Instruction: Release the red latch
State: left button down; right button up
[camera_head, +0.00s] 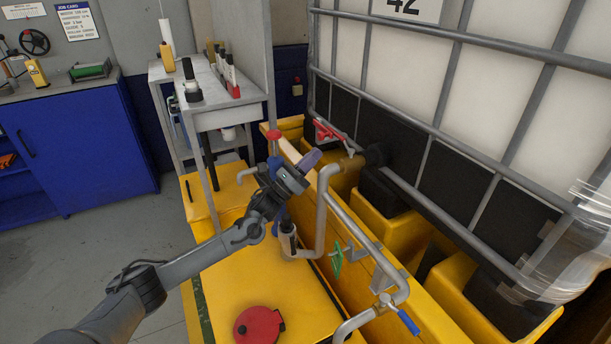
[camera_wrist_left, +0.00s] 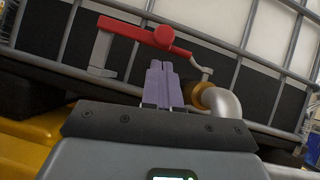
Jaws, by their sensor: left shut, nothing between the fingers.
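The red latch (camera_head: 327,130) sits on the front of the caged tank, beside the brass-coloured pipe fitting. In the left wrist view the red latch (camera_wrist_left: 137,30) spans the upper middle, with a rounded red end and a grey bracket below its left part. My left gripper (camera_head: 312,158) is shut and empty, its purple fingers pointing toward the latch from below. In the left wrist view the shut fingertips (camera_wrist_left: 160,64) show just below the red handle; I cannot tell whether they touch it. My right gripper is not in view.
The caged white tank (camera_head: 500,120) fills the right side. Grey pipes (camera_head: 322,215) with a blue-handled valve (camera_head: 408,322) run over the yellow base (camera_head: 240,285). A red round cap (camera_head: 258,326) lies in front. A grey shelf stand (camera_head: 222,112) stands behind my left arm.

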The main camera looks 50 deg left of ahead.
pick_arm(q)
jog(key=shift+w+a+r, duration=0.1)
jog(key=shift+w+r, duration=0.05)
jog(key=shift+r, duration=0.8)
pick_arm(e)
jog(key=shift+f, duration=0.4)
pick_arm(q)
jog(key=shift+r, duration=0.1)
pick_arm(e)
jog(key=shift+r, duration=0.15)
